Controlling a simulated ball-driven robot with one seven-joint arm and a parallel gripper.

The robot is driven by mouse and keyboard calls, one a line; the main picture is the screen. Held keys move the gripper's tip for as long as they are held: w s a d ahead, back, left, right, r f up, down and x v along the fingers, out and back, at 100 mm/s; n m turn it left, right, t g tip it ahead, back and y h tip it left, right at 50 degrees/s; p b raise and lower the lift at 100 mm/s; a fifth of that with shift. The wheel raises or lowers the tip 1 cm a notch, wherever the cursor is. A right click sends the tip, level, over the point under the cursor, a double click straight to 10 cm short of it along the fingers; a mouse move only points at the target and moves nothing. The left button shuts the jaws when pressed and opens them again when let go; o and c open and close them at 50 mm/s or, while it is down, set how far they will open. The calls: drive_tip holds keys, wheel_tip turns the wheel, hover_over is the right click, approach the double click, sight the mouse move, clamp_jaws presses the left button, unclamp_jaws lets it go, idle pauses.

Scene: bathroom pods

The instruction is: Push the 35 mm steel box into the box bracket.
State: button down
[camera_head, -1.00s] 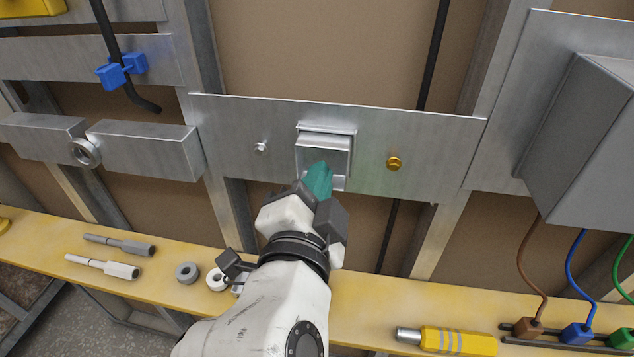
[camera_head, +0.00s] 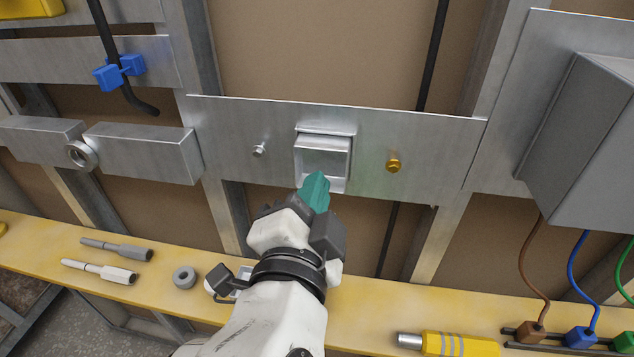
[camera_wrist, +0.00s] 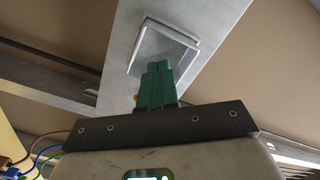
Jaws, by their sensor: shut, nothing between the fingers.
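The box bracket (camera_head: 325,131) is a square metal frame on the grey plate in the middle of the head view. A plain grey square face (camera_head: 321,164) fills its opening and looks like the steel box's front, set inside the frame. How deep it sits is hard to tell. My gripper (camera_head: 315,184) has its green fingers closed together and empty, just below and in front of the bracket, seemingly apart from it. In the wrist view, the closed fingers (camera_wrist: 157,72) overlap the lower part of the framed grey face (camera_wrist: 160,52).
A silver stud (camera_head: 259,151) and a brass knob (camera_head: 393,165) flank the bracket. The yellow shelf (camera_head: 380,300) below carries grey tools, rings and a yellow tool (camera_head: 458,344). A large grey cabinet (camera_head: 590,140) juts out at the right.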

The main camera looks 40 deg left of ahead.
drive_tip(key=b+v, duration=0.2)
drive_tip(key=v, duration=0.9)
drive_tip(key=w+d+f+n+g+h+p, duration=0.1)
drive_tip(key=w+d+f+g+h, duration=0.3)
drive_tip(key=d+f, duration=0.75)
drive_tip(key=w+d+f+n+g+h+p, duration=0.1)
drive_tip(key=w+d+f+h, duration=0.5)
drive_tip(key=d+f, duration=0.5)
drive_tip(key=s+d+f+n+g+p, duration=0.1)
drive_tip(key=s+d+f+g, duration=0.2)
drive_tip(key=d, duration=0.4)
drive_tip(key=s+d+f+g, duration=0.2)
drive_tip(key=d+f, duration=0.3)
drive_tip(key=d, duration=0.2)
drive_tip(key=s+d+f+g, duration=0.2)
drive_tip(key=s+d+f, duration=0.1)
drive_tip(key=s, duration=0.3)
drive_tip(key=s+d+f+n+g, duration=0.1)
drive_tip(key=s+d+f+g, duration=0.1)
drive_tip(key=s+d, duration=0.3)
drive_tip(key=shift+s+f+p, duration=0.35)
drive_tip(key=shift+s+f, duration=0.25)
drive_tip(key=shift+s, duration=0.15)
